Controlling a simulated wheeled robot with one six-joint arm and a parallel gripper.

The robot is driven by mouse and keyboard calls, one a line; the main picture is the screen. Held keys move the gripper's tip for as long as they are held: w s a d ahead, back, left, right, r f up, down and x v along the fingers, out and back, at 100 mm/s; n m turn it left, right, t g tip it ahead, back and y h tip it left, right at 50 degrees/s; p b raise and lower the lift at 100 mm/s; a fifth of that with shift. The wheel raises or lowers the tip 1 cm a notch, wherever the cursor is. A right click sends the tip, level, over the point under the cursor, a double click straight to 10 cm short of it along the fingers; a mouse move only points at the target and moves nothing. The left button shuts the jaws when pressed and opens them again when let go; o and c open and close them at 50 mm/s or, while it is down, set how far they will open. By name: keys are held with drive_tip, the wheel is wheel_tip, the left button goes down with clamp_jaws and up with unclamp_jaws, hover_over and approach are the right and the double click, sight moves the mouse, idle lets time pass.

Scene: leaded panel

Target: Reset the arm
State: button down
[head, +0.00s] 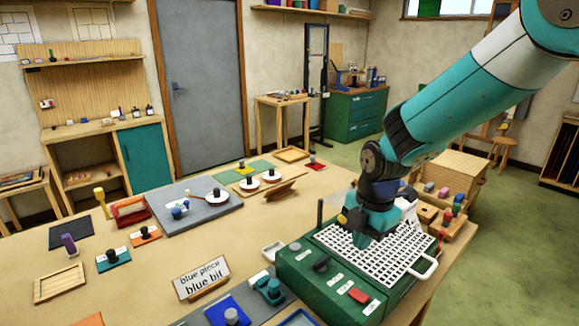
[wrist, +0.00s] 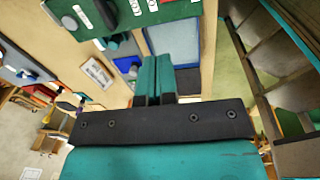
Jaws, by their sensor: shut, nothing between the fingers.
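My gripper (head: 362,236) is over the white grid on top of the green box (head: 300,278) at the right front of the table in the head view. Its wrist hides part of the grid, and I cannot tell there how high above it the gripper is. In the wrist view my gripper (wrist: 155,72) shows two teal fingers side by side, closed together with nothing between them. My arm comes in from the upper right of the head view.
A sign reading "blue piece blue bit" (head: 201,278) stands left of the green box. A grey board (head: 180,221) with small pieces lies farther back. Wooden blocks and coloured pieces crowd the right edge. The table's left middle has bare room.

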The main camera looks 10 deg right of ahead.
drive_tip(key=s+a+r+m+y+b, duration=0.1)
drive_tip(key=s+a+r+m+b, duration=0.1)
drive_tip(key=s+m, duration=0.6)
drive_tip(key=s+a+r+m+y+b, duration=0.1)
drive_tip(key=s+m+b, duration=0.4)
drive_tip(key=s, duration=1)
drive_tip(key=a+m+y, duration=0.1)
drive_tip(key=a+m, duration=0.1)
drive_tip(key=m, duration=0.1)
drive_tip(key=shift+s+r+m+g, duration=0.35)
drive_tip(key=shift+m+g, duration=0.05)
